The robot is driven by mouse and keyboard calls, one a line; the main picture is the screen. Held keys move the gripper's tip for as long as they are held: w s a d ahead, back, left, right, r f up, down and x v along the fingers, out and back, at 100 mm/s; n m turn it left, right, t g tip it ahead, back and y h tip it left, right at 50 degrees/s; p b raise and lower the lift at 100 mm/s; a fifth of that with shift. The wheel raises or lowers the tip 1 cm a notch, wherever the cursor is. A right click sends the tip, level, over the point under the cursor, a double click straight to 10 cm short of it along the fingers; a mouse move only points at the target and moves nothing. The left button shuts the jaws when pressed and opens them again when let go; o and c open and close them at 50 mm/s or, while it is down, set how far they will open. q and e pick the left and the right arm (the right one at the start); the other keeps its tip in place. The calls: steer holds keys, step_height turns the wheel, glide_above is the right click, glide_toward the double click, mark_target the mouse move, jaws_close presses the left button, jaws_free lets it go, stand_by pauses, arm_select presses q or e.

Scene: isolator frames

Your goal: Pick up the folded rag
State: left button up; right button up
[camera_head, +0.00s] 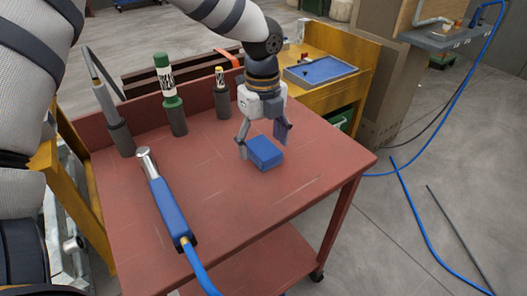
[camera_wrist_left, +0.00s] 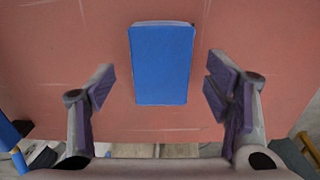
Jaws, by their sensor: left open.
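The folded rag is a blue, flat block (camera_head: 265,154) lying on the red cart top (camera_head: 205,200) in the head view. It also shows in the left wrist view (camera_wrist_left: 161,64), upper middle, with its near edge between the levels of the finger pads. My left gripper (camera_head: 263,144) is open, pointing down just over the rag, its fingers on either side of it. In the left wrist view the open fingers (camera_wrist_left: 161,100) stand apart left and right, with clear gaps to the rag. I cannot tell the exact height over the cart. My right gripper is not in view.
A blue-handled tool (camera_head: 168,207) with a hose lies at the cart's left. A green bottle (camera_head: 172,105), a yellow-tipped item (camera_head: 221,95) and a grey tool (camera_head: 112,118) stand in holders along the back. A yellow bench with a blue tray (camera_head: 320,70) is behind. The cart's front right is clear.

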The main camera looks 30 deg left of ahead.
arm_select(q)
step_height(320, 180, down, 2)
steer(key=shift+f, duration=0.1)
steer(key=c, duration=1.1)
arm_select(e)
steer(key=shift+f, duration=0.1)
arm_select(q)
steer(key=shift+c, duration=0.2)
step_height(320, 180, up, 3)
steer(key=shift+w+r, duration=0.1)
steer(key=shift+w, duration=0.05)
steer(key=s+r+p, duration=0.2)
steer(key=s+r, duration=0.8)
steer(key=s, duration=0.4)
steer(key=shift+p, duration=0.35)
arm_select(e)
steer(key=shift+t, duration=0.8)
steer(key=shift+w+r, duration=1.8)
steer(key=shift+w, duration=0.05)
arm_select(q)
steer(key=shift+s+a, duration=0.1)
steer(key=shift+s, duration=0.05)
